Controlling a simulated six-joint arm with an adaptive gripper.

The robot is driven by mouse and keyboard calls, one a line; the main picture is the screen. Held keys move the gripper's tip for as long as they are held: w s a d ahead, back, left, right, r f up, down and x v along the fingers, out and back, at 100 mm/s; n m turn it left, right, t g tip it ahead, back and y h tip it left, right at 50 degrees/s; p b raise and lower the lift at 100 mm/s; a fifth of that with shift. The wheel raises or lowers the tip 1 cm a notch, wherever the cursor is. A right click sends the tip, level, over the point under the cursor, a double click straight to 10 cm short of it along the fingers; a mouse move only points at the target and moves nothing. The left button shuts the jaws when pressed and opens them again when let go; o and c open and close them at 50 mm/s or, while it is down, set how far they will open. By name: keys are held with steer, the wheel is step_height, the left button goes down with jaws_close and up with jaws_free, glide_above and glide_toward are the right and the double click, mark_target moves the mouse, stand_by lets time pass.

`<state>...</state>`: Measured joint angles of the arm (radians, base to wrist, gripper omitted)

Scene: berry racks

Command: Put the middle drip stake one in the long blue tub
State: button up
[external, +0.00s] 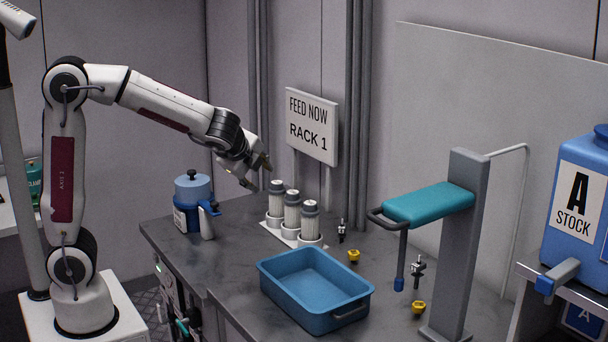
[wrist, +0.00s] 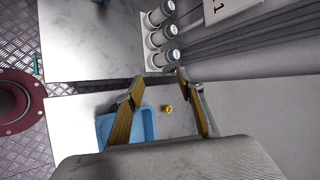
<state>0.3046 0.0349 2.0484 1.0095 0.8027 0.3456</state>
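The long blue tub (external: 314,287) sits empty on the dark bench; it shows partly in the wrist view (wrist: 150,124), between and behind my fingers. Three upright white cylinders with grey caps stand in a row on a white base, the middle cylinder (external: 292,208) between two others; it also shows in the wrist view (wrist: 160,36). Two small black-and-white upright pieces, one behind the tub (external: 341,231) and one near the stand (external: 418,271), may be stakes; I cannot tell which thing is the named drip stake. My gripper (external: 259,176) is open and empty, above and left of the cylinders.
A blue canister (external: 193,200) stands left of the cylinders. Two yellow pieces (external: 353,256) (external: 418,307) lie right of the tub. A grey post (external: 463,230) carries a teal arm over the right side.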

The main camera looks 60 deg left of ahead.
steer(key=w+d+f+m+t, duration=0.2)
steer(key=w+d+m, duration=0.45)
steer(key=w, duration=0.25)
steer(key=m+t+h, duration=0.4)
steer(key=m+h, duration=0.1)
steer(key=m, duration=0.9)
glide_toward(418, 264)
steer(key=x, duration=0.2)
steer(key=shift+w+d, duration=0.25)
steer(key=shift+w, duration=0.1)
steer(key=shift+f, duration=0.1)
steer(key=shift+x, duration=1.3)
steer(key=shift+a, duration=0.1)
steer(key=shift+w, duration=0.1)
steer(key=shift+a+x, duration=0.15)
steer(key=shift+x, duration=0.55)
steer(key=shift+a+x, duration=0.15)
steer(key=shift+x, duration=1.6)
